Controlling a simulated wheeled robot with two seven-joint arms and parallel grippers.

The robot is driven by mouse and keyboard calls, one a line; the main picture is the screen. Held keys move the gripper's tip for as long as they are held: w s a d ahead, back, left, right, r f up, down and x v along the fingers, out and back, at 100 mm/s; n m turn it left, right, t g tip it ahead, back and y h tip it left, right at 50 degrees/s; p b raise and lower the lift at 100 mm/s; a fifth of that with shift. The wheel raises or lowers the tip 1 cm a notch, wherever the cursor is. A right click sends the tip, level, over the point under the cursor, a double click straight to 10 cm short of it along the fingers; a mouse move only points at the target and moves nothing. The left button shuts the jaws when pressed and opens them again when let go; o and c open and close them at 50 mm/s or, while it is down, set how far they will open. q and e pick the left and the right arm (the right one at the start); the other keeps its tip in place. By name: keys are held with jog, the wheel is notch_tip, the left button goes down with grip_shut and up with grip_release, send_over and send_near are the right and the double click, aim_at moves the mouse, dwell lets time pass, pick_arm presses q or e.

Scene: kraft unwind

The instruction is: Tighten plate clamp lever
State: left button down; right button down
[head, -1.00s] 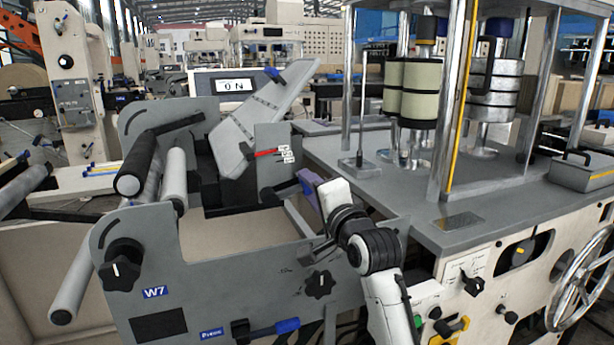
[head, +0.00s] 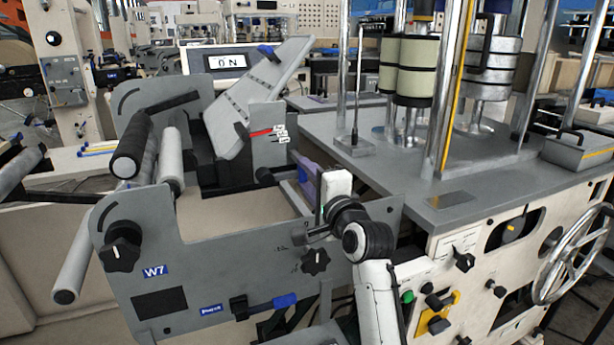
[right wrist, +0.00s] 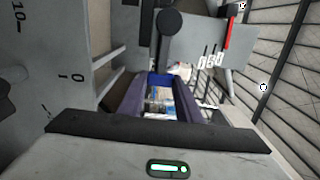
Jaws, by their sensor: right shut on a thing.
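My right gripper (head: 302,176) has purple fingers and reaches in from the lower right, over the grey side plate (head: 215,262) marked W7. In the right wrist view my right gripper (right wrist: 160,98) is shut on a blue-ended lever (right wrist: 158,78). The lever's black arm runs up to a round black pivot (right wrist: 169,24). In the head view my fingers and wrist mostly hide the lever's blue end. The black pivot (head: 265,175) shows just left of the fingers, below a small bracket (head: 267,118) with a red mark and white labels. My left gripper is not in view.
A tilted grey plate with a blue handle (head: 266,50) stands behind. A second blue-handled lever (head: 284,300) and a black star knob (head: 315,262) are on the side plate's face. A grey machine deck (head: 400,165) with chrome posts stands close on the right.

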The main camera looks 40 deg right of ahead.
jog(key=c, duration=1.3)
grip_release()
jog(key=shift+f, duration=0.2)
jog(key=shift+r, duration=0.1)
notch_tip(320, 180, up, 10)
jog(key=shift+p, duration=0.7)
